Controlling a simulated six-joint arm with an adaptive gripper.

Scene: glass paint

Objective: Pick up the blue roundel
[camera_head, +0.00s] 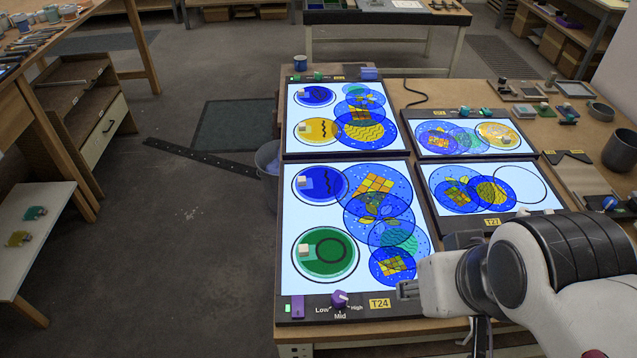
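Two blue roundels with dark squiggles lie on lit panels. One blue roundel (333,189) is at the left of the near panel marked T24, with a small pale block on it. The other blue roundel (326,99) is at the upper left of the far left panel, also with a pale block. My gripper (407,290) is at the lower right, near the right edge of the T24 panel and apart from both roundels. It is seen mostly from behind, so its opening is unclear.
A green roundel (340,268) and several overlapping blue patterned discs share the T24 panel (300,225). A yellow roundel (309,136) lies on the far left panel. A knob (340,298) is on the near frame. Cups and small tools stand at the right.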

